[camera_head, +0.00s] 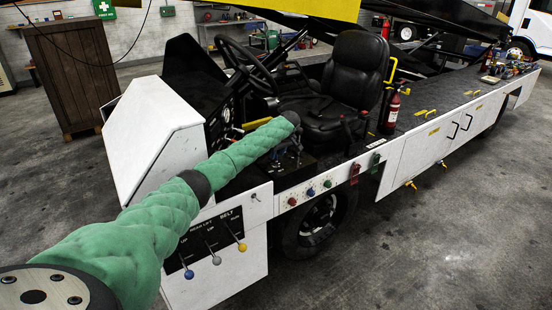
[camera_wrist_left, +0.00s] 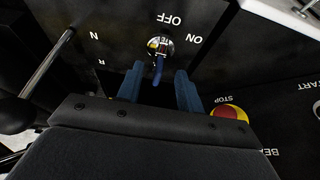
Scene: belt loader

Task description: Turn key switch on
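The key switch (camera_wrist_left: 160,44) is a round metal lock on a black panel in the left wrist view, with OFF and ON lettered beside it upside down. A blue key (camera_wrist_left: 158,67) sticks out of it. My left gripper (camera_wrist_left: 159,76) has two blue fingers spread apart, one on either side of the key, with visible gaps. In the head view my green left arm reaches to the driver's console, and the left gripper (camera_head: 279,156) is small and dark there. The switch cannot be made out in that view. My right gripper is in neither view.
A red and yellow STOP button (camera_wrist_left: 229,113) sits right of the fingers, near START lettering. A black lever (camera_wrist_left: 45,70) stands at the left. In the head view, the steering wheel (camera_head: 248,65) and black seat (camera_head: 350,75) stand behind the console; belt levers (camera_head: 216,259) are in front.

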